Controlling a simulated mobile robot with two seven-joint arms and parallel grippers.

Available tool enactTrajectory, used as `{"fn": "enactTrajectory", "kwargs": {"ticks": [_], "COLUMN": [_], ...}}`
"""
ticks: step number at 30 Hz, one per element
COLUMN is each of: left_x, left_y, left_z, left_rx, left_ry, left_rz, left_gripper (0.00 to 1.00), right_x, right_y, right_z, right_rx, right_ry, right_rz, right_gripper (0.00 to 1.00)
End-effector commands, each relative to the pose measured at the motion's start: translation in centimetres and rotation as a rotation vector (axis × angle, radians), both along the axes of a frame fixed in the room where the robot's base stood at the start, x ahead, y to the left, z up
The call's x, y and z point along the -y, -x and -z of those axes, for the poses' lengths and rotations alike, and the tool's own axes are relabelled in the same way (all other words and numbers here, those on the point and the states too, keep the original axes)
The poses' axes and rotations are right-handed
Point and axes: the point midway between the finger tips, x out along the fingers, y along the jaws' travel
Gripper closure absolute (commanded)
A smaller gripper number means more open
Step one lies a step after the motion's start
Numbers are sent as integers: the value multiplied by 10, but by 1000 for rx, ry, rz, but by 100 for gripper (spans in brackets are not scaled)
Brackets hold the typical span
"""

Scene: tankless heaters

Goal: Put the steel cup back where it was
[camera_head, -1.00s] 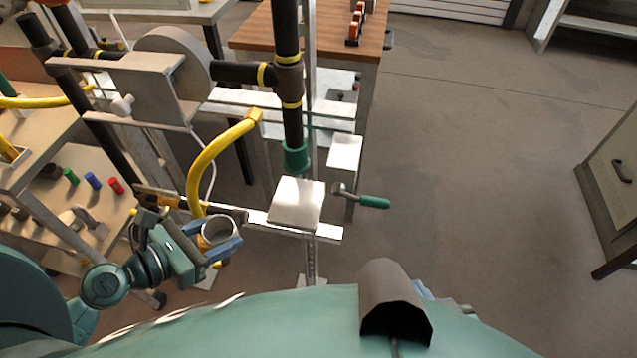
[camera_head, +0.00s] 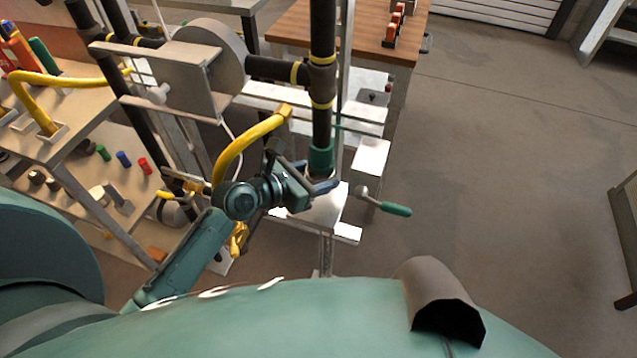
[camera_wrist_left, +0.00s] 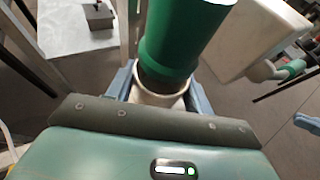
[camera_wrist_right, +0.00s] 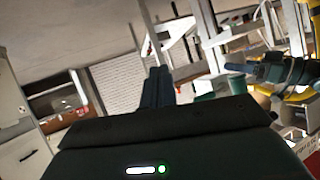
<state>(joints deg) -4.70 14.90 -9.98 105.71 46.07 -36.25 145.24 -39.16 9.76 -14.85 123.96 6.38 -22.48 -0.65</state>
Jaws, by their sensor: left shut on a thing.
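The steel cup (camera_wrist_left: 160,99) is a round, open-topped cup in the left wrist view. My left gripper (camera_head: 326,184) is shut on it, one finger on each side. The green end (camera_head: 321,158) of a dark vertical pipe is right over the cup; in the left wrist view it overlaps the cup's mouth. A white square plate (camera_head: 322,212) lies below the gripper in the head view. I cannot tell whether the cup touches it; the gripper mostly hides the cup there. My right gripper (camera_wrist_left: 308,121) shows partly at the left wrist view's right edge. Its fingers look together and empty in the right wrist view (camera_wrist_right: 158,86).
A green-handled lever (camera_head: 385,206) sticks out right of the plate. A yellow hose (camera_head: 240,140) curves close behind my left wrist. A white box (camera_head: 370,160) stands right of the pipe. A shelf with colored cylinders (camera_head: 122,160) is at left.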

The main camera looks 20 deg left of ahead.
Motion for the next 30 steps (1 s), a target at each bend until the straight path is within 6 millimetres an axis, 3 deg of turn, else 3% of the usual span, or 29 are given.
{"fn": "enactTrajectory", "kwargs": {"ticks": [4, 11, 22, 23, 30], "left_x": [2, 2, 2, 2, 2], "left_y": [-4, -4, -4, -3, -3], "left_z": [5, 36, 38, 38, 38], "left_rx": [0, 0, 1, 0, -1], "left_ry": [-2, -2, 1, 0, -1], "left_rz": [-1, 0, -1, -1, -1], "left_gripper": [79, 79, 79, 46, 27], "right_x": [0, 0, 0, 0, 0], "right_y": [-1, -2, -4, -4, -4], "right_z": [2, 11, 3, 3, 4], "right_rx": [2, 4, 17, 16, 14], "right_ry": [-2, -23, -31, -32, -31], "right_rz": [0, 6, 9, 9, 10], "right_gripper": [100, 100, 100, 100, 100]}}
